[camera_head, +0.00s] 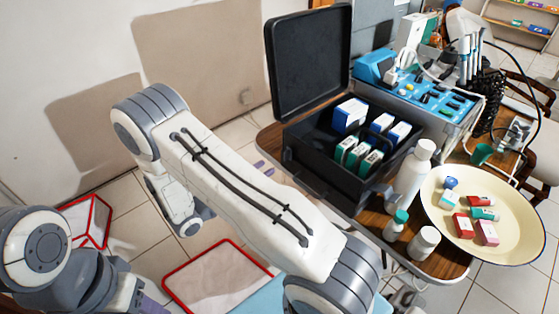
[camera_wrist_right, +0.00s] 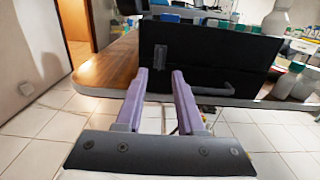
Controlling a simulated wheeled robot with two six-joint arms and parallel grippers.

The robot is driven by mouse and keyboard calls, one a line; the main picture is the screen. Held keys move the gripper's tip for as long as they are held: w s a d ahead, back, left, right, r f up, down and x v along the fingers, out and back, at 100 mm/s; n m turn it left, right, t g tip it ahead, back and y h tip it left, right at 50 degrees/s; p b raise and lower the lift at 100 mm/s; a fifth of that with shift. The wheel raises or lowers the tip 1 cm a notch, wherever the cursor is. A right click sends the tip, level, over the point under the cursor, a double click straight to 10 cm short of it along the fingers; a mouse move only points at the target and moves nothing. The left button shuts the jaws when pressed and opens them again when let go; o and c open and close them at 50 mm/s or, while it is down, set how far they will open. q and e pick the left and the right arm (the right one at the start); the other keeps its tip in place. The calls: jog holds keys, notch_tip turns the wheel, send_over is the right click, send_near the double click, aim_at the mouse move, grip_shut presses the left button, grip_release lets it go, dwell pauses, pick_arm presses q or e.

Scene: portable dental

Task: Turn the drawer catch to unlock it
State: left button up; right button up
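The black case (camera_head: 325,178) stands on the wooden table with its lid up; its dark front panel (camera_wrist_right: 225,62) fills the upper middle of the right wrist view. A small upright grey piece (camera_wrist_right: 188,60), which looks like the catch, sits on that panel, with a grey handle (camera_wrist_right: 215,90) lower right. My right gripper (camera_wrist_right: 160,72) is open and empty, its purple fingers pointing at the panel, apart from the catch as far as I can tell. In the head view its purple tips (camera_head: 264,168) show beyond my arm. My left gripper (camera_head: 152,304) is mostly cut off at the bottom.
Small boxes (camera_head: 350,115) stand in the case. White bottles (camera_head: 412,172) and a cream tray (camera_head: 445,235) with small packs are at its right. A blue dental unit (camera_head: 420,90) stands behind. The wooden table (camera_head: 270,138) edge is near my right gripper; tiled floor lies below.

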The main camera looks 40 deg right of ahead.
aim_at(287, 155)
jog(key=d, duration=0.7)
jog(key=shift+w, duration=0.25)
jog(key=shift+d, duration=0.1)
grip_shut()
